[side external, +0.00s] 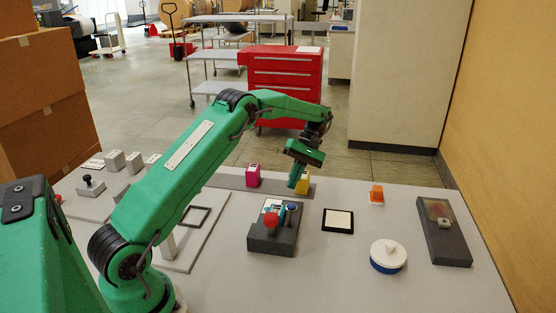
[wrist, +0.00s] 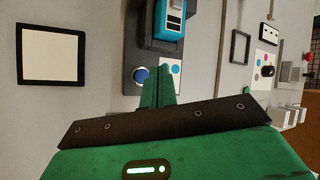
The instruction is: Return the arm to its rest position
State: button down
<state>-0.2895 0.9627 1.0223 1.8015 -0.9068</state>
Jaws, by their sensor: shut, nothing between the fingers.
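My green arm reaches out over the grey table from the left in the side view. My gripper (side external: 294,181) points down above the table's far middle part, in front of and partly overlapping a yellow block. In the wrist view my gripper's two green fingers (wrist: 158,86) are together, with nothing seen between them. They appear next to a blue round knob (wrist: 140,75) on a dark grey block. Whether the fingertips touch anything cannot be told.
The dark block (side external: 268,244) carries a red knob (side external: 271,220) and cyan piece (wrist: 170,18). Nearby are a magenta block (side external: 253,176), yellow block (side external: 303,186), black-framed white pad (side external: 338,220), white-lidded round pot (side external: 387,256), orange piece (side external: 376,194), and dark tray (side external: 449,248).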

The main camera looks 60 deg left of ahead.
dwell(0.3)
jog(key=s+d+r+m+t+y, duration=0.1)
jog(key=s+d+r+m+t, duration=0.25)
jog(key=r, duration=0.45)
jog(key=s+d+r+m+t+y, duration=0.1)
jog(key=s+d+r+m+t, duration=0.15)
jog(key=s+d+r, duration=0.35)
jog(key=s+d+r+m+t, duration=0.1)
jog(key=s+d+m+t, duration=0.1)
jog(key=s, duration=0.6)
jog(key=s+d+r+m+t, duration=0.1)
jog(key=s+d+m+t, duration=0.1)
jog(key=s+m+t, duration=0.2)
jog(key=s+m, duration=0.1)
jog(key=s, duration=0.2)
jog(key=shift+s+d+m+t, duration=0.3)
jog(key=shift+s+d+m, duration=0.05)
jog(key=shift+s+m, duration=0.05)
